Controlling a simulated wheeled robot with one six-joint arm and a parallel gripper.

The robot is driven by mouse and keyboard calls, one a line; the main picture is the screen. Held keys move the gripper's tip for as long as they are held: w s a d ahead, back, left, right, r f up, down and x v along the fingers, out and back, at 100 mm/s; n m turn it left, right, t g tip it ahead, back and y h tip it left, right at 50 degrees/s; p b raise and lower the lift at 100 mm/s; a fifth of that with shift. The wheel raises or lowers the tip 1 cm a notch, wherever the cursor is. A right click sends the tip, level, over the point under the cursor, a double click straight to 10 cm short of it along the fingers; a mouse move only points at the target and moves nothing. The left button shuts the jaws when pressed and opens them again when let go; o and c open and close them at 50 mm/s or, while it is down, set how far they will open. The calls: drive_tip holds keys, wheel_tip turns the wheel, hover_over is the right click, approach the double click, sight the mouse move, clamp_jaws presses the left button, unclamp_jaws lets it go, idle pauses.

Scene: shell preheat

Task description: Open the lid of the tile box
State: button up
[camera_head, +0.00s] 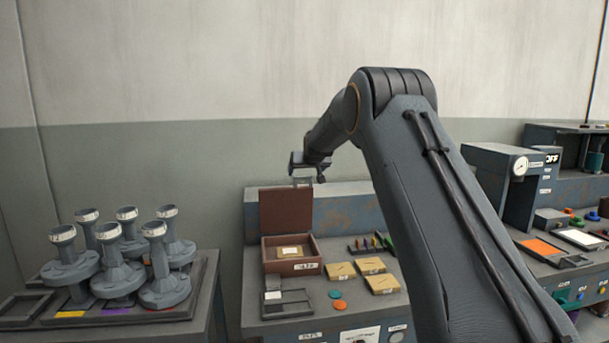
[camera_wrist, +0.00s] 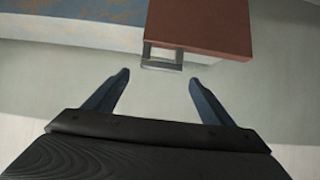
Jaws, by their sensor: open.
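The tile box (camera_head: 266,257) is a brown box on the blue-grey bench, with a light tile and label inside. Its lid (camera_head: 286,211) stands upright at the back, so the box is open. In the wrist view the brown lid (camera_wrist: 200,20) shows at the top, with a grey metal handle (camera_wrist: 163,55) at its edge. My gripper (camera_head: 302,180) is just above the lid's top edge. In the wrist view my gripper (camera_wrist: 157,80) has its fingers spread and empty, with the handle beyond the tips and between their lines. I cannot tell whether anything touches.
Yellow-topped tiles (camera_head: 372,265), coloured discs (camera_head: 338,300) and a grey tray (camera_head: 287,304) lie near the box. Several grey flanged shells (camera_head: 122,275) stand on the left bench. A dark machine with a gauge (camera_head: 505,180) stands at right. The wall is behind.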

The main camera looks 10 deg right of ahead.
drive_tip(key=shift+b+v, duration=0.7)
drive_tip(key=shift+v, duration=2)
drive_tip(key=s+a+f+g, duration=0.1)
drive_tip(key=s+f+g, duration=0.2)
drive_tip(key=s+f, duration=0.5)
drive_tip(key=s+a+f+g, duration=0.2)
drive_tip(key=s+f, duration=0.6)
drive_tip(key=s, duration=2.1)
drive_tip(key=s+a+f+g, duration=0.1)
drive_tip(key=s+f+g, duration=0.5)
drive_tip(key=s, duration=1.3)
drive_tip(key=shift+s+a+f, duration=0.2)
drive_tip(key=shift+s+f, duration=0.2)
drive_tip(key=shift+f, duration=0.5)
